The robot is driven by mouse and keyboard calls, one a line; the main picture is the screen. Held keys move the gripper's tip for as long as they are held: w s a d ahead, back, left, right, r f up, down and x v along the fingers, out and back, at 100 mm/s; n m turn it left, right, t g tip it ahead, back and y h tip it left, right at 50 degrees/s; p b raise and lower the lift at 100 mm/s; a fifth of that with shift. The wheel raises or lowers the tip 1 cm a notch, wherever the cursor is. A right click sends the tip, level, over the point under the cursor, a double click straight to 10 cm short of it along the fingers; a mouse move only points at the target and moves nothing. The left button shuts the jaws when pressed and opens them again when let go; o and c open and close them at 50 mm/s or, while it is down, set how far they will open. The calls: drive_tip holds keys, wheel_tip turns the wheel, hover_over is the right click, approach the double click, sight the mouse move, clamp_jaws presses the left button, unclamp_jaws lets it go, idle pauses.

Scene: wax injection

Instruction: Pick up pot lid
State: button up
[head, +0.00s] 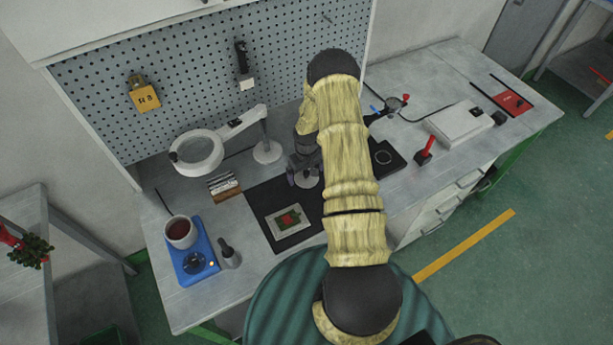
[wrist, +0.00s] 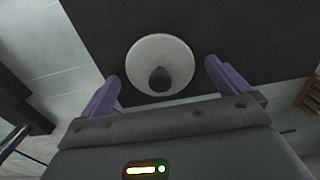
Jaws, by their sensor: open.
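The pot lid (wrist: 150,48) is a pale round disc with a dark knob (wrist: 159,79) in the middle, lying on a dark mat. My gripper (wrist: 161,70) is open, with its purple fingers on either side of the lid in the wrist view. The knob lies between the fingers, and nothing is held. In the head view my gripper (head: 303,170) is above the right part of the black mat (head: 262,198), and my arm hides much of the area around it. The gap between fingers and lid in height is unclear.
A pot (head: 181,230) of red-brown liquid stands on a blue heater (head: 192,262) at the left. A magnifier lamp (head: 196,152) stands behind. A small framed piece (head: 289,220) lies on the mat. A wooden block (head: 223,187) is left of the mat.

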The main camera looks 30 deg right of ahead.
sight(307, 172)
drive_tip(key=shift+c, duration=0.4)
drive_tip(key=c, duration=0.9)
drive_tip(key=shift+c, duration=0.2)
drive_tip(key=shift+r, duration=0.2)
wheel_tip(307, 172, up, 10)
drive_tip(key=b, duration=0.3)
drive_tip(key=shift+f, duration=0.15)
